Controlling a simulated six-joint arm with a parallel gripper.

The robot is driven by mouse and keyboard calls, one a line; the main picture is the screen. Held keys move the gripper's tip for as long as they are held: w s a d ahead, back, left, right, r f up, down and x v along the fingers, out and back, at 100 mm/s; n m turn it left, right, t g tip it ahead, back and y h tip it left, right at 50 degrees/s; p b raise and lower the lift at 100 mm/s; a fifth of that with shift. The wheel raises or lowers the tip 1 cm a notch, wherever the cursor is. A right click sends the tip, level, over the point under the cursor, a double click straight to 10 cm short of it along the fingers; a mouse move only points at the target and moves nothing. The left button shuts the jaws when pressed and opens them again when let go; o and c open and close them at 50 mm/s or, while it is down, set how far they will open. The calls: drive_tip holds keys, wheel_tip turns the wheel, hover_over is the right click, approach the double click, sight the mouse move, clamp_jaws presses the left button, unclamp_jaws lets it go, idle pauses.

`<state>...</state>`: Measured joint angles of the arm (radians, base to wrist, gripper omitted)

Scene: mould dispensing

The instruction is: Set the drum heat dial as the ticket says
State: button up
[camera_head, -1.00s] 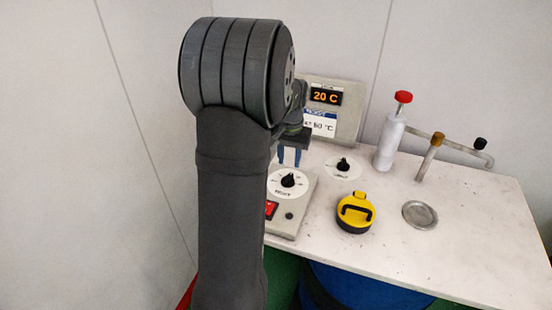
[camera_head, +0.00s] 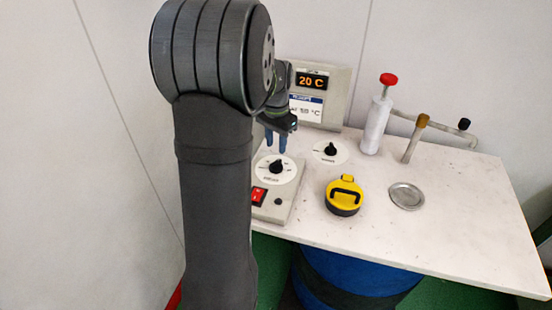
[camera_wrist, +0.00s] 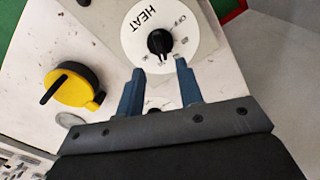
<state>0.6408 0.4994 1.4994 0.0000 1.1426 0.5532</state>
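The heat dial is a black knob on a white round plate marked HEAT (camera_wrist: 160,42). It sits on the grey control box, and it also shows in the head view (camera_head: 277,167). My gripper (camera_head: 276,146) has two blue fingers, open and empty, just behind and above the dial in the head view. In the wrist view the fingertips (camera_wrist: 160,67) stand apart just short of the knob, not around it. The ticket (camera_head: 306,109) is a white card with a blue header under the 20 C display (camera_head: 312,81). Its temperature figure is too blurred to read surely.
A second dial (camera_head: 330,150) lies right of the control box. A red switch (camera_head: 258,195) is on the box. A yellow-lidded pot (camera_head: 343,195), a metal disc (camera_head: 406,196), a white red-topped bottle (camera_head: 376,125) and a pipe with a brown-topped post (camera_head: 414,138) stand on the table.

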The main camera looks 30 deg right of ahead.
sight(276, 162)
wheel_tip(276, 162, down, 7)
drive_tip(key=shift+r, duration=0.1)
idle(0.3)
clamp_jaws()
